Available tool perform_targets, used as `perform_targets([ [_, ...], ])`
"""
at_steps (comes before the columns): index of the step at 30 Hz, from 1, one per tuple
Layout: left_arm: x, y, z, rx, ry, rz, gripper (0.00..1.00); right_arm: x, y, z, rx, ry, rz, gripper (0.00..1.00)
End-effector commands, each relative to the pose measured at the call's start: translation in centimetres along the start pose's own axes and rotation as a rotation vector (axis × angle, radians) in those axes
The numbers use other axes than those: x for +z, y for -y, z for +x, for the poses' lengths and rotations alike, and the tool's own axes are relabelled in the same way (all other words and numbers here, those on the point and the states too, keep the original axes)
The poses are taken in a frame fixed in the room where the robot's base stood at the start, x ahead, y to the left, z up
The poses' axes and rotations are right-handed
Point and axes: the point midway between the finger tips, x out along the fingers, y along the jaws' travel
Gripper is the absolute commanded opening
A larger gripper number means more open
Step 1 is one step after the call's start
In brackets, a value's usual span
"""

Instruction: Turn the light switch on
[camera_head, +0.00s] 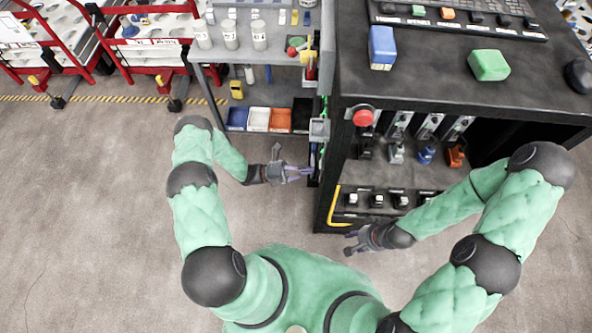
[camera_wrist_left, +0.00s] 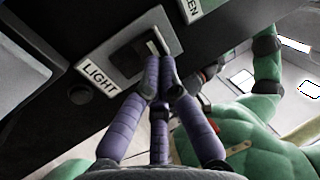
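The light switch (camera_wrist_left: 126,54) shows in the left wrist view as a dark plate with a pale rocker (camera_wrist_left: 152,46), beside a white label (camera_wrist_left: 99,76) reading LIGHT. My left gripper (camera_wrist_left: 159,76) has its purple fingertips drawn together at the lower right edge of the switch, covering part of it. Whether they touch it I cannot tell. In the head view the left gripper (camera_head: 309,172) is at the left side of the black cabinet, and the switch cannot be made out. My right gripper (camera_head: 350,243) is low in front of the cabinet, with nothing visible in it; its finger gap is unclear.
The black cabinet (camera_head: 455,84) carries blue and green blocks on top and a red button (camera_head: 363,118) on its front. A grey shelf with colored bins (camera_head: 259,119) stands to its left. Red carts (camera_head: 150,40) stand at the back left. The floor at left is clear.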

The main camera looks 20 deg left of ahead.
Motion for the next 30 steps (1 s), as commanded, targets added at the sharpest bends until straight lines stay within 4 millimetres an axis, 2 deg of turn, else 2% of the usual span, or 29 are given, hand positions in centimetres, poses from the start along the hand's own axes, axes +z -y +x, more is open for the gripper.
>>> perform_targets([
  [4,0.0,0.0,0.7,0.000,0.001,0.001,0.00,0.0,0.0,0.1,0.000,0.000,0.000,0.40],
  [15,0.0,0.1,0.8,0.003,0.001,0.001,0.00,0.0,0.0,0.0,0.000,0.000,0.000,0.40],
  [21,0.1,0.8,1.7,0.088,0.000,0.002,0.00,0.1,0.6,-1.6,0.000,0.000,0.000,0.40],
  [30,-0.1,0.2,1.4,0.080,0.001,0.000,0.00,0.1,0.4,-1.1,0.000,0.000,0.000,0.40],
])
